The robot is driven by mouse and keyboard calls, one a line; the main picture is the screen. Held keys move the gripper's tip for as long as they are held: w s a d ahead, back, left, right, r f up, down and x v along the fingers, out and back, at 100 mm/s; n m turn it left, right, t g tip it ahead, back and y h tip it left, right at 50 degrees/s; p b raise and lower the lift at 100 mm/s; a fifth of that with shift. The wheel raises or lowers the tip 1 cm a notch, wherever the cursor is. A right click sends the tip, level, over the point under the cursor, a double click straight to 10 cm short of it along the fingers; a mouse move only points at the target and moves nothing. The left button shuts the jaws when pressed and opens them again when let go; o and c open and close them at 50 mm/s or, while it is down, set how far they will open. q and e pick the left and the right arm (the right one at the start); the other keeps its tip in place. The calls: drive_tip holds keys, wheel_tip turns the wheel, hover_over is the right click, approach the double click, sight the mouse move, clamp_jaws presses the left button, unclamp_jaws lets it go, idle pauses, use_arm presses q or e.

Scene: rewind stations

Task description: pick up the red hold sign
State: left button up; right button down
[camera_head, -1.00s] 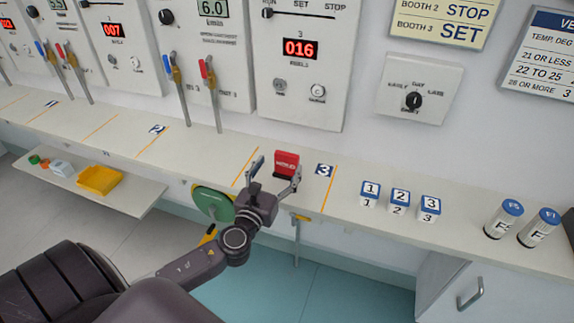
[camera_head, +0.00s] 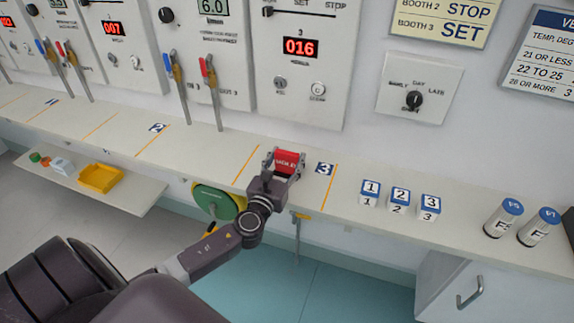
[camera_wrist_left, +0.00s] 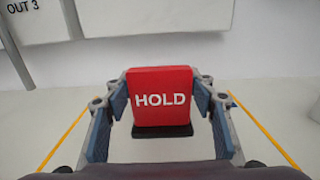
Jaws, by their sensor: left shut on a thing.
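The red hold sign (camera_head: 287,162) stands upright on the counter at station 3, between two orange lines. In the left wrist view the sign (camera_wrist_left: 161,96) shows white letters reading HOLD and a dark base. My left gripper (camera_head: 284,163) is at the sign, with one finger on each side of it. In the left wrist view the left gripper's blue-grey pads (camera_wrist_left: 160,98) are closed against the sign's two side edges. The base looks to be at the counter surface; I cannot tell any gap. My right gripper is not in view.
White number blocks (camera_head: 400,201) and two blue-topped cylinders (camera_head: 503,218) stand on the counter (camera_head: 345,207) to the right. A green disc (camera_head: 215,203) is below the counter's front edge. A yellow tray (camera_head: 100,178) sits on a lower shelf at left. Panels line the wall behind.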

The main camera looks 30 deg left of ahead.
use_arm(q)
drive_tip(key=c, duration=0.4)
drive_tip(key=shift+o, duration=0.2)
drive_tip(key=shift+r, duration=0.15)
